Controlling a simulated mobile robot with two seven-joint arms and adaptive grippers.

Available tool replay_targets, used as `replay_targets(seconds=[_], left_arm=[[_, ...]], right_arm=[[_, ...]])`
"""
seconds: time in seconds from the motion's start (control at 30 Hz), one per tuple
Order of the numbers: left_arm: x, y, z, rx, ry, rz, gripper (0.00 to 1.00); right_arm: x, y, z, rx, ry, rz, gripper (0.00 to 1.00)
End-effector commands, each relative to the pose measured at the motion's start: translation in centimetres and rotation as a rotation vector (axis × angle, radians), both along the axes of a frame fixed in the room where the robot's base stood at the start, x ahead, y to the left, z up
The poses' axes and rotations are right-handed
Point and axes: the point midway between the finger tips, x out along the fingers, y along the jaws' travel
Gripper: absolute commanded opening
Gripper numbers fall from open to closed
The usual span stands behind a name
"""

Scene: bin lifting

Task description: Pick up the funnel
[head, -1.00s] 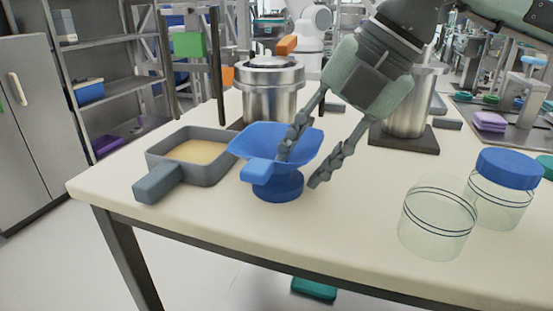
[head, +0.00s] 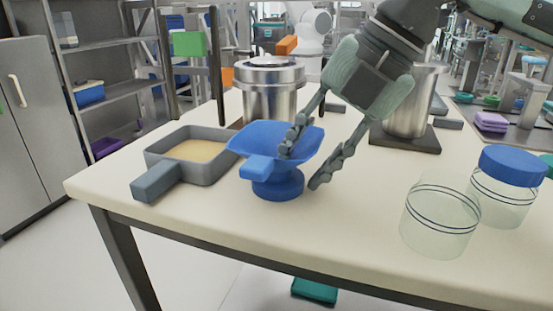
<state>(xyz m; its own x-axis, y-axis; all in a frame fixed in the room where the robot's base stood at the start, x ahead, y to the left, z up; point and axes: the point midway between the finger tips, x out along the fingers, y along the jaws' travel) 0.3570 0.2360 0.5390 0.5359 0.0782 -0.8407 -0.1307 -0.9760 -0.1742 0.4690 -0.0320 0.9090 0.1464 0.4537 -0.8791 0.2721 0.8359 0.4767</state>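The blue funnel (head: 262,138) has a wide, scoop-like bowl with a short handle at its front left. It sits on a round blue base (head: 279,188) on the table (head: 330,240). My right gripper (head: 303,168) comes down from the upper right with its fingers spread apart. One finger is over the funnel's right part, and the other is outside it to the right. The funnel's right rim lies between the fingers. I cannot tell whether either finger touches it. My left gripper is not in view.
A grey pan (head: 215,168) with tan contents stands just left of the funnel. Metal pots stand behind, one at centre (head: 270,98) and one at right (head: 408,118). A clear open jar (head: 440,225) and a blue-lidded jar (head: 510,168) stand at right. The front middle is clear.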

Motion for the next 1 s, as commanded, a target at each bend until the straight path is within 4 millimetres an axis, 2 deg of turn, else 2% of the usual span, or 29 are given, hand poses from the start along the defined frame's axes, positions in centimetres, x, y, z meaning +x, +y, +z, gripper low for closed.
replay_targets(seconds=[0.1, 0.4, 0.77, 1.0], left_arm=[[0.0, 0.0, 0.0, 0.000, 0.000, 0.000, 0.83], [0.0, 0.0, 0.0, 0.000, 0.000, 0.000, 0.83], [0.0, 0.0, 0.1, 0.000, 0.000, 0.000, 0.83], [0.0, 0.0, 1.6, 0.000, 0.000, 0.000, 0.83]], right_arm=[[0.0, 0.0, 0.0, 0.000, 0.000, 0.000, 0.34], [0.0, 0.0, 0.0, 0.000, 0.000, 0.000, 0.00], [0.0, 0.0, 0.1, 0.000, 0.000, 0.000, 0.00], [0.0, 0.0, 1.1, -0.001, -0.002, 0.000, 0.00]])
